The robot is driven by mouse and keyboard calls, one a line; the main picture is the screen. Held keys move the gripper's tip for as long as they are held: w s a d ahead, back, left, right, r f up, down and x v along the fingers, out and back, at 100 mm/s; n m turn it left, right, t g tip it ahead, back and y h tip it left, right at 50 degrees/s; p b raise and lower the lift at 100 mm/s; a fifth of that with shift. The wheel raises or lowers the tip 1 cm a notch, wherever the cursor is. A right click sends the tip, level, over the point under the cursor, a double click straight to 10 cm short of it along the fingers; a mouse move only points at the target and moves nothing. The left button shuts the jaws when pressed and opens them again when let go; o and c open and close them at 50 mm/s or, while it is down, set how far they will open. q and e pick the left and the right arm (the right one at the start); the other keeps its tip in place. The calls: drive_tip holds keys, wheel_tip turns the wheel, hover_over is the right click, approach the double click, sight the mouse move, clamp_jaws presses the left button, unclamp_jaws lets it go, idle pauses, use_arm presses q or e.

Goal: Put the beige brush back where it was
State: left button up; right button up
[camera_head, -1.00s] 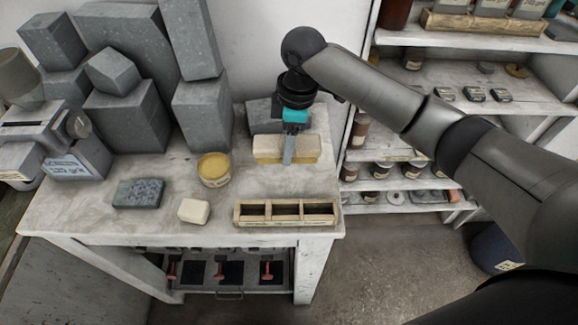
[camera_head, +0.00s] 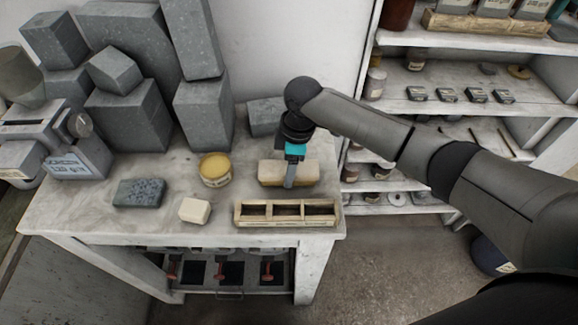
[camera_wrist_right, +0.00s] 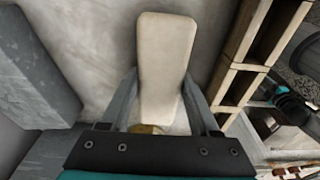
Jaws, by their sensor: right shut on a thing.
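The beige brush (camera_head: 270,172) is a long rounded block with a darker yellowish underside. It lies across the picture at the right part of the grey bench, just behind a wooden three-compartment box. My right gripper (camera_head: 289,183) points down and is shut around the brush's middle, with one finger in front of it. In the right wrist view the brush (camera_wrist_right: 166,60) runs lengthwise between the two fingers (camera_wrist_right: 160,100). I cannot tell whether its underside touches the bench top. My left gripper is not in view.
The wooden box (camera_head: 286,222) stands at the bench's front right edge. A yellow jar (camera_head: 215,170), a small cream block (camera_head: 194,210) and a dark speckled block (camera_head: 139,193) are to the left. Grey stone blocks (camera_head: 128,122) fill the back. Shelves (camera_head: 470,105) stand at right.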

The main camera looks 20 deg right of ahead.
drive_tip(key=o, duration=1.2)
wheel_tip(320, 180, up, 12)
drive_tip(key=d, duration=0.1)
drive_tip(key=shift+s+d, duration=0.15)
drive_tip(key=shift+s, duration=0.05)
drive_tip(key=shift+r, duration=0.1)
